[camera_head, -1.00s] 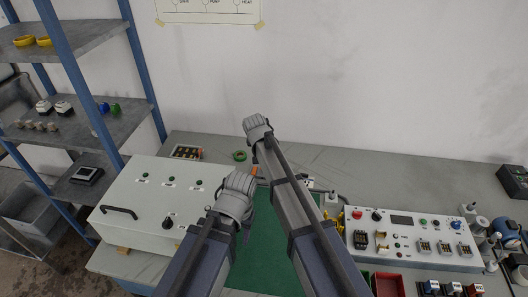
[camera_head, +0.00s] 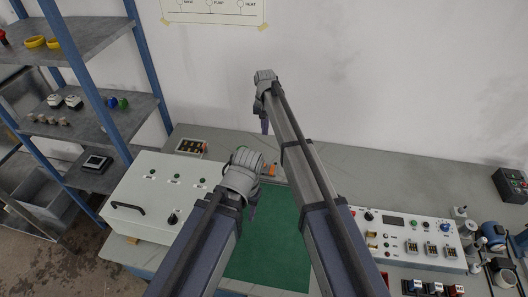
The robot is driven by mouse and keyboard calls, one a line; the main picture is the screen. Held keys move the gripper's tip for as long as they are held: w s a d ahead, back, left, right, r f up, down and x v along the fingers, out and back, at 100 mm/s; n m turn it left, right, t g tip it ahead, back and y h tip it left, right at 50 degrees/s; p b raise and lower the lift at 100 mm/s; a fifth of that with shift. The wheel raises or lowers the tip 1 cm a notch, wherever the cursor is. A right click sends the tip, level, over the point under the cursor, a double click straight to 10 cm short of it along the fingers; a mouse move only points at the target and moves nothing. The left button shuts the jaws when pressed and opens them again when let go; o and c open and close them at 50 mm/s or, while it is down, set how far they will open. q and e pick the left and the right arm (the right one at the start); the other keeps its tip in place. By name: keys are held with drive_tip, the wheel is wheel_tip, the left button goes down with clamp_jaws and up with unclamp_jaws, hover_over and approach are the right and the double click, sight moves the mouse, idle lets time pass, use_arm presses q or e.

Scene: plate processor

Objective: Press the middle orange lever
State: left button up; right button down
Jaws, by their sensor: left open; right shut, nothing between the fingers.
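Small orange parts, apparently levers (camera_head: 272,169), stand at the back edge of the green mat (camera_head: 281,230). My arms cover part of that area, so I cannot tell which is the middle one. My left gripper (camera_head: 251,213) is over the mat, in front of and slightly left of the orange parts. It is open and empty, its fingers partly hidden by its own wrist. My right gripper (camera_head: 265,126) is raised behind the orange parts, with its fingers pointing down. It is shut and empty, clear of the levers.
A white box with a black handle (camera_head: 152,200) stands left of the mat. A control panel (camera_head: 407,237) with knobs and buttons stands on the right. A small tray (camera_head: 190,147) sits at the back left. A blue-posted shelf (camera_head: 115,125) stands at the far left.

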use_arm(q)
drive_tip(key=shift+f, duration=0.15)
use_arm(e)
drive_tip(key=shift+f, duration=0.15)
drive_tip(key=b, duration=1)
approach(264, 164)
drive_tip(key=w+f, duration=0.4)
use_arm(q)
wheel_tip(264, 164, down, 12)
drive_tip(key=b, duration=0.2)
drive_tip(key=shift+f+b, duration=0.2)
drive_tip(key=shift+b, duration=0.1)
use_arm(e)
drive_tip(key=shift+s+f, duration=1.05)
drive_tip(key=shift+f, duration=0.2)
drive_tip(key=shift+s+a+f, duration=0.1)
drive_tip(key=shift+s, duration=0.1)
